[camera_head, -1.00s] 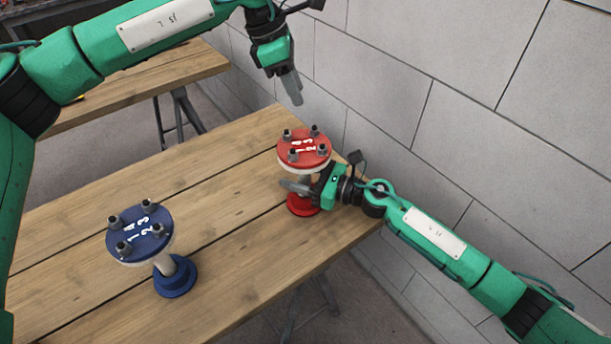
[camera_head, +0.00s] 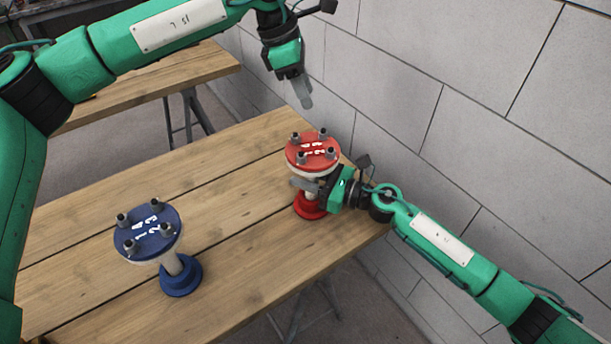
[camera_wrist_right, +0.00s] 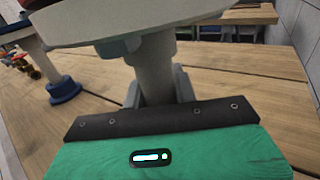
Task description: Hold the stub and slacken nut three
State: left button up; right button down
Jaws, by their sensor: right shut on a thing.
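A red stub stands at the table's far right corner, with a red top flange (camera_head: 313,149) carrying several upright nuts and white numbers too small to read surely. Its pale stem (camera_wrist_right: 155,72) and the flange's underside show close up in the right wrist view. My right gripper (camera_head: 304,186) comes in from the right below the flange and is shut on the stem. My left gripper (camera_head: 305,98) hangs above the red flange, fingers pointing down, clear of the nuts. Its fingers overlap in the picture, so I cannot tell whether it is open.
A blue stub (camera_head: 148,234) with several nuts stands at the front left of the wooden table (camera_head: 235,215). A grey block wall (camera_head: 400,110) runs close behind the red stub. Another wooden table (camera_head: 150,85) is further back. The tabletop between the stubs is clear.

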aim_at(325, 132)
pick_arm(q)
jog(key=d+r+m+y, duration=0.3)
jog(key=d+m+y, duration=0.1)
jog(key=d+m, duration=0.15)
jog(key=shift+m, duration=0.25)
jog(key=f, duration=0.7)
jog(key=a+f, duration=0.1)
jog(key=f, duration=0.3)
jog(key=shift+s+f, duration=0.1)
jog(key=shift+f, duration=0.25)
grip_shut()
